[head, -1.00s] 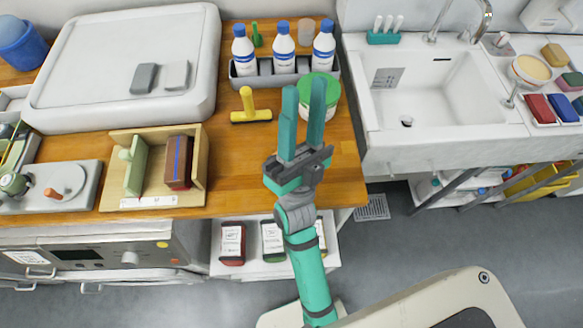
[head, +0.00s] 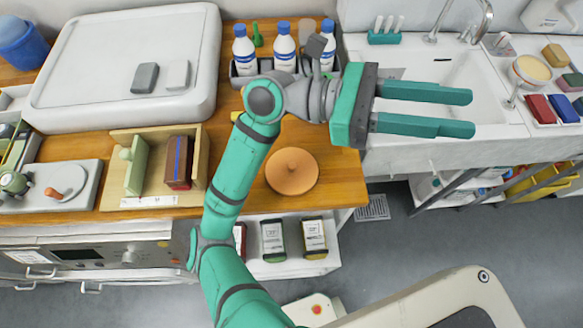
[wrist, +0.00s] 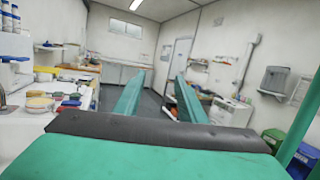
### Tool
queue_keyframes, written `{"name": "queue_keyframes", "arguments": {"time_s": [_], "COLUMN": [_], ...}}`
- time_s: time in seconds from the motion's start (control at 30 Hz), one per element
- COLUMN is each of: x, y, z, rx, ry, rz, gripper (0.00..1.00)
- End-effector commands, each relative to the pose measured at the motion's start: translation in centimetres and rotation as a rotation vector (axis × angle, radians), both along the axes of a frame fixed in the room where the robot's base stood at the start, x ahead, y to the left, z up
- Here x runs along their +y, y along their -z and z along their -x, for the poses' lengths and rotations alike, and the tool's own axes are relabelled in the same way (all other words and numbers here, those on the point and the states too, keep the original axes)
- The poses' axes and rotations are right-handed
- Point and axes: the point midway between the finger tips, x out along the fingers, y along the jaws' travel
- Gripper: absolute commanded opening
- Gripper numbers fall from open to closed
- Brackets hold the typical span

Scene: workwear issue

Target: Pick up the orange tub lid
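The orange tub lid (head: 292,171) is a round disc with a small knob on top. In the head view it lies flat on the wooden counter, near its front right part. My gripper (head: 472,112) is open and empty, with its two fingers apart and pointing right over the sink's front. It is to the right of the lid and apart from it. In the wrist view the two teal fingers (wrist: 160,95) are spread with nothing between them, and the lid does not show. The green-lidded tub is hidden behind my arm in the head view.
A bottle rack (head: 240,68) stands behind the lid. A wooden box (head: 202,165) with upright blocks is to its left. The sink (head: 500,90) is at right. Bare wooden counter (head: 345,180) lies right of the lid. My arm crosses above the counter.

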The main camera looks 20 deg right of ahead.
Motion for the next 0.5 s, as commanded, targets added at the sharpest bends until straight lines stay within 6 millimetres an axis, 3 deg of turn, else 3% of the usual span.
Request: {"name": "queue_keyframes", "arguments": {"time_s": [0.27, 0.5], "x": [-0.6, 2.2], "y": [6.7, 13.2], "z": [-1.5, -5.1], "rx": [-0.351, -0.633], "ry": [-0.023, -0.023], "rz": [-0.296, -0.591], "gripper": [0.37, 0.37]}}
